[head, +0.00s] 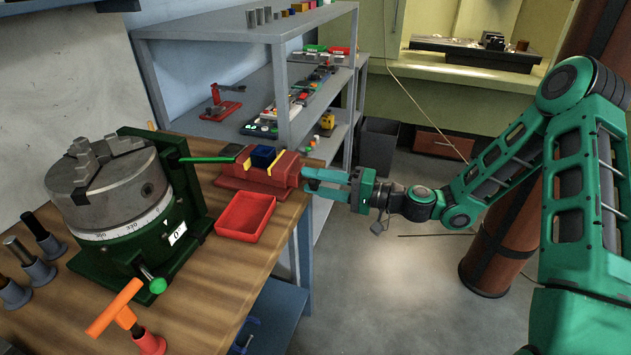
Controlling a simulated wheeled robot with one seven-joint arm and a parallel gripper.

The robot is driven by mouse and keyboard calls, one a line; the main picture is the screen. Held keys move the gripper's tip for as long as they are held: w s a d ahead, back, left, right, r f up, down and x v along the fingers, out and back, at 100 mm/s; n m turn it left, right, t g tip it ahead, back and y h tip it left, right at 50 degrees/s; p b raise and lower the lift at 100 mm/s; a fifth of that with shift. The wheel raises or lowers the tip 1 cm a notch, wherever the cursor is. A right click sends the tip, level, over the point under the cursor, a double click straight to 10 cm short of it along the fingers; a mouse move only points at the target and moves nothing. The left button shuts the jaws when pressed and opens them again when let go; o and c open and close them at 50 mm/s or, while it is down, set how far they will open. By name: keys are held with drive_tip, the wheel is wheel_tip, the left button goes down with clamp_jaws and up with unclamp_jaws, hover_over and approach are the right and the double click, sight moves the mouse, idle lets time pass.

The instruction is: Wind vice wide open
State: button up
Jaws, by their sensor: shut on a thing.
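The red vice (235,183) sits at the far right corner of the wooden bench. It has yellow jaw faces, and a blue block (263,156) sits between them. Its right end faces my gripper (310,180), which reaches in from the right just past the bench edge. My green fingers are shut at the vice's screw end, on what looks like the vice handle. The handle itself is mostly hidden by the fingers.
A red tray (246,215) lies in front of the vice. A grey shelf (270,30) stands behind. Open floor is below my arm.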

drive_tip(key=shift+w+d+f+n, duration=0.1)
drive_tip(key=shift+w+n, duration=0.2)
drive_tip(key=shift+n, duration=0.4)
drive_tip(key=shift+c, duration=0.2)
drive_tip(key=shift+w+d+f+n, duration=0.1)
drive_tip(key=shift+n, duration=1.2)
drive_tip(key=shift+n, duration=0.5)
drive_tip(key=shift+f+n, duration=0.1)
drive_tip(key=shift+n, duration=1.2)
